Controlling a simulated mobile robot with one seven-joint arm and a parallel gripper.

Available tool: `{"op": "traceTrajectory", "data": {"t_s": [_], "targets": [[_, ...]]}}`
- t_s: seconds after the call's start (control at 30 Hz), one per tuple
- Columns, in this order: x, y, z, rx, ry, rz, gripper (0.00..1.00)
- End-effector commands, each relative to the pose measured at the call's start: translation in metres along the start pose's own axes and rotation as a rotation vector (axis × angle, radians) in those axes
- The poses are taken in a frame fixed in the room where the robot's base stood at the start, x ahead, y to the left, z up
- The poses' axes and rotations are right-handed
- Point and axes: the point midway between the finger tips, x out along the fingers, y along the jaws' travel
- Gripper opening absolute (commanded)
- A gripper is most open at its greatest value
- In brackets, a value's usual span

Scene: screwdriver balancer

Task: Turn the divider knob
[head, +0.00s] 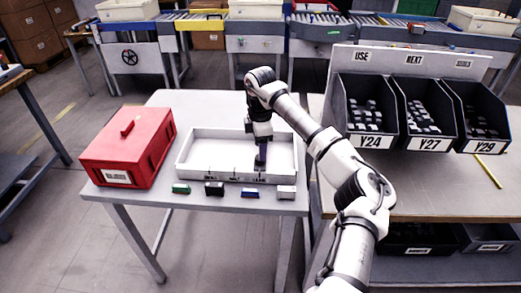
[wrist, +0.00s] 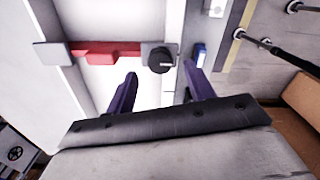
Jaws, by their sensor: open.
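The divider knob (wrist: 160,60) is a round black knob on a small grey mount in the wrist view. A red bar (wrist: 98,51) runs left from the mount to a pale block. My gripper (wrist: 160,72) is open, with its two dark purple fingers apart. The knob shows in the gap near the fingertips; I cannot tell whether they touch it. In the head view my gripper (head: 261,164) points down into the right part of the white tray (head: 189,170). The knob cannot be made out there.
A red box (head: 118,152) stands left of the tray. Several small blocks, one green (head: 181,188), lie along the table's front edge. Dark bins (head: 372,140) marked Y24, Y27 and Y29 stand on the table at right.

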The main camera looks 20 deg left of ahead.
Motion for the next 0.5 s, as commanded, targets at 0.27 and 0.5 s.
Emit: {"op": "traceTrajectory", "data": {"t_s": [0.27, 0.5], "targets": [[0.03, 0.0, 0.0, 0.0, 0.001, 0.0, 0.53], [0.034, 0.0, 0.0, 0.0, 0.0, 0.0, 0.53]]}}
